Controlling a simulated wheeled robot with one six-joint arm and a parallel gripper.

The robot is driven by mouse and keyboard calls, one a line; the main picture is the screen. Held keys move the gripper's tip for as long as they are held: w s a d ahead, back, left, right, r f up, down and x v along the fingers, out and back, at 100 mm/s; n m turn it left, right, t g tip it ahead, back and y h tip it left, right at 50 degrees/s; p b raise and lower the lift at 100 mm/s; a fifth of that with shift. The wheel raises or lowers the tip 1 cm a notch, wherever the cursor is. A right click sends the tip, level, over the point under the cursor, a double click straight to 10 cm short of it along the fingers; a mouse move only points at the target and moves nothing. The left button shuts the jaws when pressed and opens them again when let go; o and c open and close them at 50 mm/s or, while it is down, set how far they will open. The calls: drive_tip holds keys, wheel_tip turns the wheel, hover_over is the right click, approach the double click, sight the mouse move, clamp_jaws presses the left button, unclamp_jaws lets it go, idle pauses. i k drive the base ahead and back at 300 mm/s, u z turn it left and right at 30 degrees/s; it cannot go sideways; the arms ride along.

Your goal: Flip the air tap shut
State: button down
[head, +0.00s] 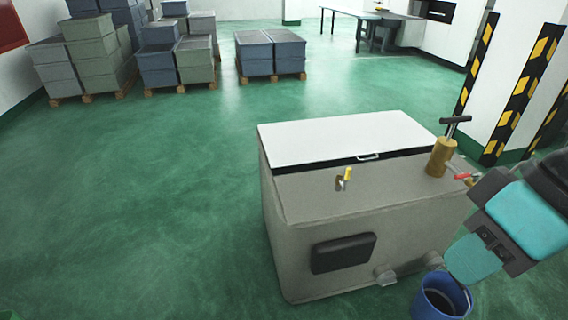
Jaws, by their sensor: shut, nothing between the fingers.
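A small tap with a yellow lever (347,174) stands on the grey top of the box-shaped machine (300,200), in front of the white lid. The lever looks roughly upright. A second lever, red (463,177), shows at the top's right edge beside a brass cylinder (441,157). Which of the two is the air tap I cannot tell for sure. The red lever lies close to my arm's links, which partly cover the area around it. My arm reaches in from the right edge. I cannot make out my gripper's fingers, and neither lever is seen held.
The white lid (345,137) has a handle at its front edge. The brass cylinder carries a dark T-handle. A blue bucket (430,300) stands by the machine's front right. Striped pillars (525,90) rise behind. Stacked crates (175,55) stand far off. The green floor at left is clear.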

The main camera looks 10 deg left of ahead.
sight(347, 179)
drive_tip(key=u, duration=0.45)
drive_tip(key=i, duration=1.3)
drive_tip(key=z, duration=0.3)
